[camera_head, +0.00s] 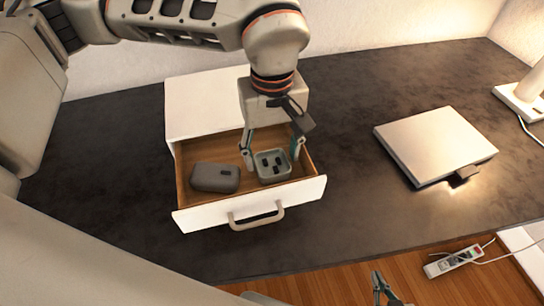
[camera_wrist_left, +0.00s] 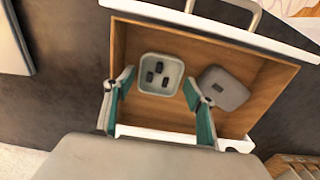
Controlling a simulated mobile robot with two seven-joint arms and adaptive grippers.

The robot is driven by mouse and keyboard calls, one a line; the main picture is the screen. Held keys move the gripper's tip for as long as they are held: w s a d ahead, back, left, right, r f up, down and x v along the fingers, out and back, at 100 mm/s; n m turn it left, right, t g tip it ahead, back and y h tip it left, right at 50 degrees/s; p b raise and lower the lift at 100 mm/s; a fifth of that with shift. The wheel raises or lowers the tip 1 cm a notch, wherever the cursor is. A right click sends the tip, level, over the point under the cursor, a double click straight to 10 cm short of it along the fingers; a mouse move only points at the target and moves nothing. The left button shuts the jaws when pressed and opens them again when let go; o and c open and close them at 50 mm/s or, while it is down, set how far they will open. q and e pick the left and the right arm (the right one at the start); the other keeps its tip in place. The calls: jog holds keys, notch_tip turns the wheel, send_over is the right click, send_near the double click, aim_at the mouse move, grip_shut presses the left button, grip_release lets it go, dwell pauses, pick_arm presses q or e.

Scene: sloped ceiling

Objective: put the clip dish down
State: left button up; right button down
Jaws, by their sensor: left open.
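The clip dish (camera_head: 261,172) is a small pale grey-green square dish with several dark clips in it. It sits inside the open wooden drawer (camera_head: 248,203), toward its right side. It also shows in the left wrist view (camera_wrist_left: 148,83), upright on the drawer floor. My left gripper (camera_head: 272,156) reaches down into the drawer from above. Its fingers are spread on either side of the dish; in the left wrist view the open fingers (camera_wrist_left: 157,88) appear apart from it. My right gripper (camera_head: 385,290) shows only partly at the bottom edge, and its opening is unclear.
A dark grey case (camera_head: 215,178) lies in the drawer left of the dish. The white drawer unit (camera_head: 205,105) stands on a dark desk. A flat silver box (camera_head: 435,145) lies to the right, with a power strip (camera_head: 453,261) below. Desk between unit and box is clear.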

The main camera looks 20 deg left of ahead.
aim_at(272, 167)
pick_arm(q)
notch_tip(272, 167, up, 10)
jog(key=shift+r, duration=0.15)
dwell(0.7)
